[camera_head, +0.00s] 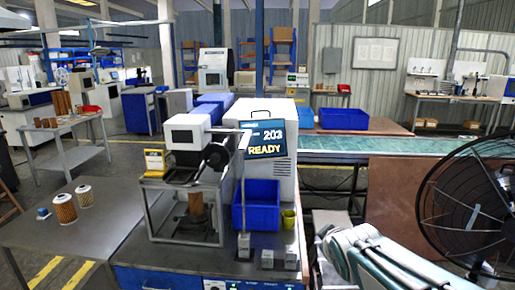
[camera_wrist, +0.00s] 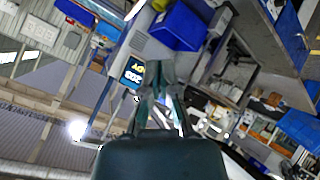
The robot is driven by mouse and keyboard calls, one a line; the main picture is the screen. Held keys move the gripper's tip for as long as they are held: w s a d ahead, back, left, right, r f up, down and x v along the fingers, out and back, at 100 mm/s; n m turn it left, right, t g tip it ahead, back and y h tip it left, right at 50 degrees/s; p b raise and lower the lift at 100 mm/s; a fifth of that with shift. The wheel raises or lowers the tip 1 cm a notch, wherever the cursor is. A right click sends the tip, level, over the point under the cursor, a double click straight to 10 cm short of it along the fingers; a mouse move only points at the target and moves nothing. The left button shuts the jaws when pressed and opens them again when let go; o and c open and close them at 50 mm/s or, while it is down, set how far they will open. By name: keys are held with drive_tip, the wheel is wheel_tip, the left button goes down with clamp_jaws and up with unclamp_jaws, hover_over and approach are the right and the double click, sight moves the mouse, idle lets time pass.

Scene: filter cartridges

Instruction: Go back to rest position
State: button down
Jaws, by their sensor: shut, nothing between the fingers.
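My gripper (camera_wrist: 161,80) shows in the wrist view with its fingers together and nothing between them. It is in the air, with the machine's display and the blue bin beyond its fingertips. In the head view a pale part of my arm (camera_head: 385,262) reaches in at the lower right; I cannot make out the gripper's fingers there. Two orange filter cartridges with pale tops, a nearer one (camera_head: 65,209) and a farther one (camera_head: 84,197), stand upright on the grey table at the left. A brownish cylinder (camera_head: 196,204) stands inside the metal frame of the test machine.
The test machine (camera_head: 188,133) and a display reading READY (camera_head: 265,140) stand on the bench, with a blue bin (camera_head: 257,208) in front. Small metal blocks (camera_head: 267,258) sit at the bench's front. A large black fan (camera_head: 470,210) stands at the right. A green conveyor (camera_head: 350,146) runs behind.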

drive_tip(key=s+f+m+g, duration=0.1)
drive_tip(key=s+m+g, duration=0.1)
drive_tip(key=s, duration=0.8)
drive_tip(key=s+f+m+g, duration=0.2)
drive_tip(key=s+m, duration=0.3)
drive_tip(key=s, duration=0.6)
drive_tip(key=shift+s+f+g+y, duration=0.25)
drive_tip(key=shift+f+g+y, duration=0.05)
drive_tip(key=shift+g, duration=0.2)
